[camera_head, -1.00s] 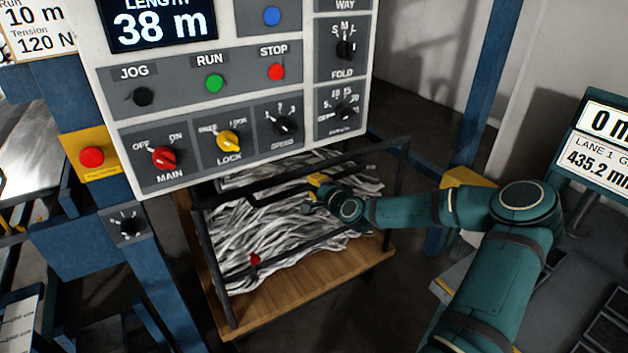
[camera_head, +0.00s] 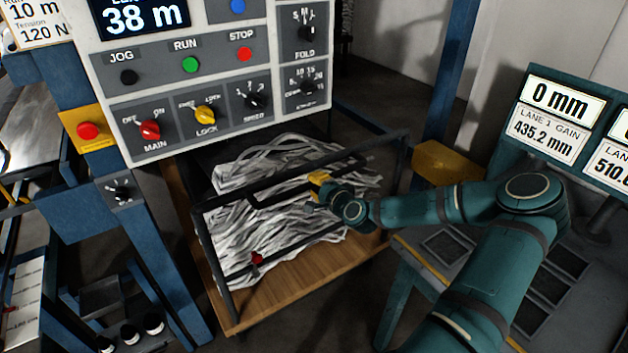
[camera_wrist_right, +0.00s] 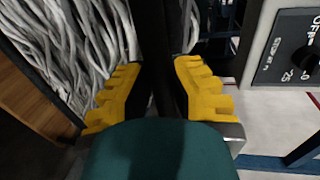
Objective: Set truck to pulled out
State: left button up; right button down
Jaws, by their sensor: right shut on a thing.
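The truck (camera_head: 275,303) is a low cart with a wooden deck and a dark rail frame, loaded with grey-white strips (camera_head: 265,232). It stands on the floor below the control panel, its back left part hidden by the panel. My right gripper (camera_head: 320,180) reaches in from the right at the truck's dark bar. In the right wrist view, the yellow fingers of my right gripper (camera_wrist_right: 161,90) are on both sides of the dark bar (camera_wrist_right: 154,45), shut on it. My left gripper is not in view.
The control panel (camera_head: 190,88) hangs above the truck's back left. A blue post (camera_head: 160,265) stands close on the left. A grey bench with trays (camera_head: 455,250) and readout signs (camera_head: 555,120) is on the right. Bare floor (camera_head: 305,335) shows in front of the truck.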

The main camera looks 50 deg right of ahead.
jog(key=shift+s+f, duration=0.15)
jog(key=c, duration=0.8)
grip_release()
jog(key=shift+d, duration=0.15)
jog(key=shift+c, duration=0.2)
jog(key=v, duration=1.2)
